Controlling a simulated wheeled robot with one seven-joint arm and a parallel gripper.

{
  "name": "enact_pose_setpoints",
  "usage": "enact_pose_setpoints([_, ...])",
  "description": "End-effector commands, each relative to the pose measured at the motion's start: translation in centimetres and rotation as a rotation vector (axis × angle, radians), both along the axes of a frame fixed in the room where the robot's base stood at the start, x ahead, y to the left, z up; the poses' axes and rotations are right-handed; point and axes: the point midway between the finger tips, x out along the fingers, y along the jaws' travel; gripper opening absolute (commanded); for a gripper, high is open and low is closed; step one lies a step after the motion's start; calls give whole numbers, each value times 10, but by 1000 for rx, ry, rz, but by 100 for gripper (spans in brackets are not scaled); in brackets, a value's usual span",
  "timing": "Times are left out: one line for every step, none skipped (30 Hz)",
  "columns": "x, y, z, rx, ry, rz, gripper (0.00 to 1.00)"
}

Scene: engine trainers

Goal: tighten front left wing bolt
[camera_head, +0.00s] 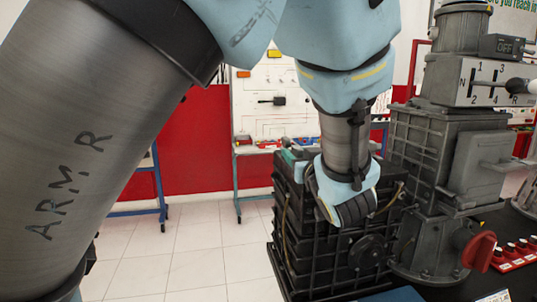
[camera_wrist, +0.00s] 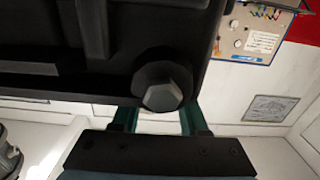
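A dark hex-headed bolt (camera_wrist: 163,95) with a round collar shows in the wrist view, on the lower edge of a black housing (camera_wrist: 60,40). I cannot tell from the frames whether it is the front left wing bolt. My gripper (camera_wrist: 160,110) has two green fingers, apart, one to each side of the bolt in the picture. A light gap shows between the fingers below the bolt head. I cannot tell whether either finger touches it. In the head view my wrist (camera_head: 345,190) is over a black engine block (camera_head: 335,262) and hides part of it; the bolt is not discernible there.
A grey gearbox unit (camera_head: 440,140) with a shift lever and a red knob (camera_head: 478,250) stands close on the right. The tiled floor (camera_head: 190,250) left of the engine is clear.

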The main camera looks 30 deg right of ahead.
Motion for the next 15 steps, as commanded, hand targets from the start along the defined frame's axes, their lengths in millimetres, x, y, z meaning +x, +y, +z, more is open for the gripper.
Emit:
enact_pose_setpoints([0, 0, 0, 0, 0, 0, 36])
enact_pose_setpoints([0, 0, 0, 0, 0, 0, 33])
enact_pose_setpoints([0, 0, 0, 0, 0, 0, 29])
enact_pose_setpoints([0, 0, 0, 0, 0, 0, 25])
enact_pose_setpoints([0, 0, 0, 0, 0, 0, 22])
enact_pose_setpoints([0, 0, 0, 0, 0, 0, 17])
enact_pose_setpoints([0, 0, 0, 0, 0, 0, 14])
enact_pose_setpoints([0, 0, 0, 0, 0, 0, 11])
enact_pose_setpoints([0, 0, 0, 0, 0, 0, 6])
enact_pose_setpoints([0, 0, 0, 0, 0, 0, 3])
enact_pose_setpoints([0, 0, 0, 0, 0, 0, 0])
enact_pose_setpoints([0, 0, 0, 0, 0, 0, 0])
enact_pose_setpoints([0, 0, 0, 0, 0, 0, 0])
enact_pose_setpoints([0, 0, 0, 0, 0, 0, 0])
enact_pose_setpoints([0, 0, 0, 0, 0, 0, 0])
